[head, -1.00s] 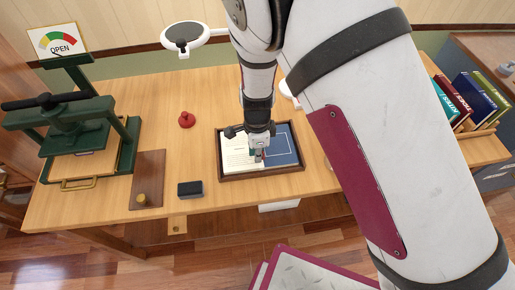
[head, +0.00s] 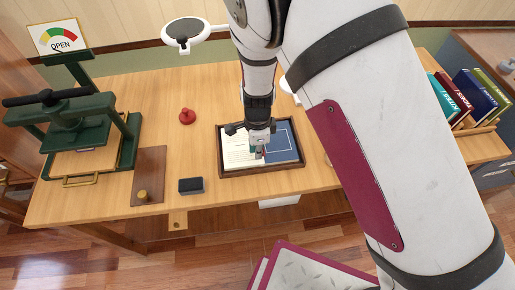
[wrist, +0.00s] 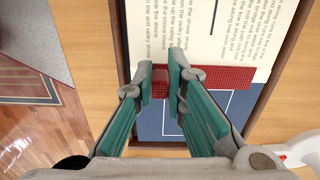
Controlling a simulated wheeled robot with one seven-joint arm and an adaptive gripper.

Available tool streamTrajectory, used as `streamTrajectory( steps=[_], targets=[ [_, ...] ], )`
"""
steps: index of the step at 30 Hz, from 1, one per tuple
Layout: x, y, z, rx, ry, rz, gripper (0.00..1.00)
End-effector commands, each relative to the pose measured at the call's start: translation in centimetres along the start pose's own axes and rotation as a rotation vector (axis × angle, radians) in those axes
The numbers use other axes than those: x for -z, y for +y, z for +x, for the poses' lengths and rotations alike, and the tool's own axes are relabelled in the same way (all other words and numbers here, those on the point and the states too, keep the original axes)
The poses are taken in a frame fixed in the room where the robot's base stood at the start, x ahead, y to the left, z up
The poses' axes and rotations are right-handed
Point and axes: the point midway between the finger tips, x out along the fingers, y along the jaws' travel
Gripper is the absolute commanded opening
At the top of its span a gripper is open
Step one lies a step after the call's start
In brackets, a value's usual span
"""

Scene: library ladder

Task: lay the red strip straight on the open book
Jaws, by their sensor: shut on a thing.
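The open book lies in a dark wooden tray (head: 262,172), with a white printed page (head: 236,148) on the left and a blue side (head: 285,143) on the right. My gripper (head: 259,154) points down over the seam between them. In the wrist view its teal fingers (wrist: 160,84) are closed on the red strip (wrist: 212,76). The strip lies along the seam between the printed page (wrist: 200,35) and the blue side (wrist: 218,108), roughly parallel to it. The fingers hide part of the strip. I cannot tell whether it touches the book.
A green press (head: 75,130) stands at the table's left. A red knobbed object (head: 187,116), a dark block (head: 190,186) and a brown board with a brass knob (head: 149,172) lie left of the tray. Upright books (head: 468,98) stand at the right.

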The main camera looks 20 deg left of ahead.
Motion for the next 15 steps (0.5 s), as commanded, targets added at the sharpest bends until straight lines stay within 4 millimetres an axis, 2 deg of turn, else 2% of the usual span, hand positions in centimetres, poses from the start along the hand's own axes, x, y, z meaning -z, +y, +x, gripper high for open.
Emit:
streamTrajectory(
  steps=[11,12,14,15],
  targets=[
    [-0.05,0.0,0.01,0.0,0.0,0.0,0.0],
    [-0.04,0.0,0.01,0.0,0.0,0.0,0.19],
    [-0.05,0.0,0.01,0.0,0.0,0.0,0.33],
    [-0.04,0.01,0.01,0.0,0.0,0.0,0.36]
  ],
)
